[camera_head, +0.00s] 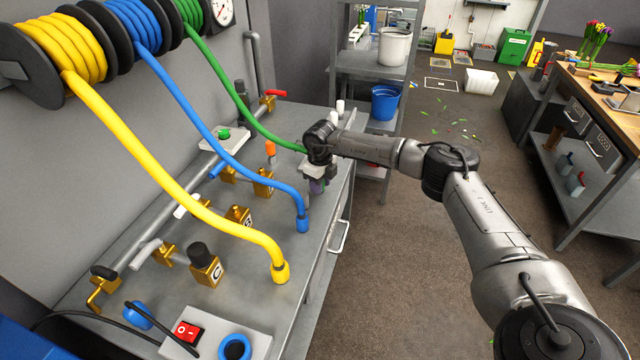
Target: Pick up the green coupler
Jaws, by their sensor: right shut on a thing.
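The green hose (232,92) runs down from its reel and ends at my right gripper (316,186), above the right edge of the grey workbench. My right gripper points down and is shut on the hose's end, the green coupler, which the gripper and wrist mostly hide. I cannot tell how far the coupler is above the bench top. The blue hose's coupler (302,223) and the yellow hose's coupler (281,272) are on the bench, nearer to me. My left gripper is not in view.
The grey workbench (236,305) carries brass valves (207,270), a white tray (224,139) with a small green part, and a switch box (200,333). A shelf with a blue bucket (384,103) stands behind.

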